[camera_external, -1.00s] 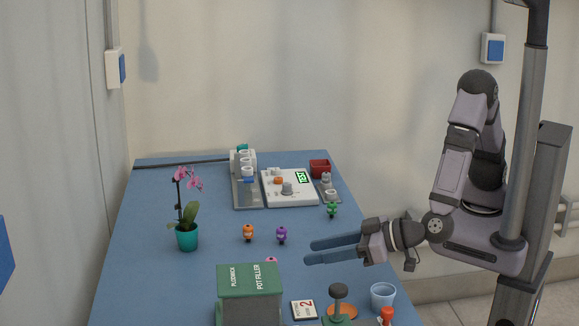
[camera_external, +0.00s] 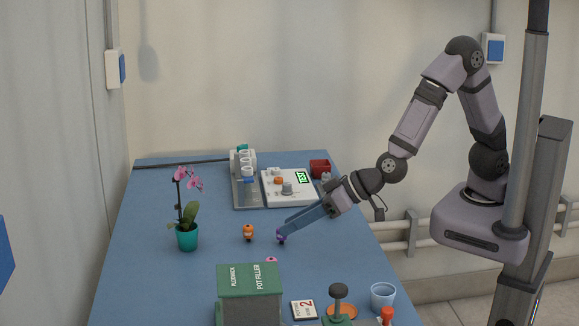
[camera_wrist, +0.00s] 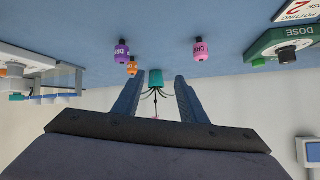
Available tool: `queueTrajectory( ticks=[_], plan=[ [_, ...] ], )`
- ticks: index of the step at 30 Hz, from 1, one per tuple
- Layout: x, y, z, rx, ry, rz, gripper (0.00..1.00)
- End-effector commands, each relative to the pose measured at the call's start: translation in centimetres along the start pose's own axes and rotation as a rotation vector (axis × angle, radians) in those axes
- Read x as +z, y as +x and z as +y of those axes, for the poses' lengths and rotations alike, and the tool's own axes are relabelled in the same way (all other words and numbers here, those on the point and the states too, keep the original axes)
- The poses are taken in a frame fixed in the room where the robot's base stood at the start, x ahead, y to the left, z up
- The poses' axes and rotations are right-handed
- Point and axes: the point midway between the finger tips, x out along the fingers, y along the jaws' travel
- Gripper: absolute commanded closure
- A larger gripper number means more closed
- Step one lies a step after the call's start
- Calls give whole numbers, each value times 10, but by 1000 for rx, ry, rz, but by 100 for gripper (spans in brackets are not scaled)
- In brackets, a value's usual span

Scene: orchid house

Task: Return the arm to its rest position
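My arm is bent with its elbow high at the right of the external view. My gripper (camera_external: 280,228) slants down and left over the blue table. In the wrist view its two dark blue fingers (camera_wrist: 157,82) stand apart, with nothing held between them. The teal pot (camera_wrist: 155,78) with the orchid shows beyond the gap. In the external view the fingertips overlap the purple figure (camera_external: 281,238); I cannot tell whether they touch it. In the wrist view the purple figure (camera_wrist: 122,50) stands clear of the fingers.
The orange figure (camera_external: 248,233) and orchid pot (camera_external: 187,237) stand left. The green pot filler box (camera_external: 250,283), lever (camera_external: 338,291) and pale blue cup (camera_external: 383,295) are at the front. A white panel (camera_external: 288,189) and red box (camera_external: 320,168) are at the back. The table's left side is mostly clear.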

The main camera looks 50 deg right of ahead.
Motion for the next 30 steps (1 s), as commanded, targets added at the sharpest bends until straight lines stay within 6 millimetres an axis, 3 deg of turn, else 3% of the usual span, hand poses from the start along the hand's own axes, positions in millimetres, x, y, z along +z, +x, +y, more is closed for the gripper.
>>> queueTrajectory(
  ticks=[1, 3, 8, 14, 18, 24, 30],
  plan=[
    [-13, -3, 23, 5, 23, -36, 62],
    [-17, -8, 50, 3, 41, -102, 62],
    [-14, -32, 118, 28, 83, -264, 62],
    [12, -91, 203, 112, 148, -486, 62],
    [39, -147, 254, 199, 206, -648, 62],
    [72, -218, 297, 310, 285, -827, 62],
    [87, -249, 310, 359, 319, -904, 62]
  ],
)
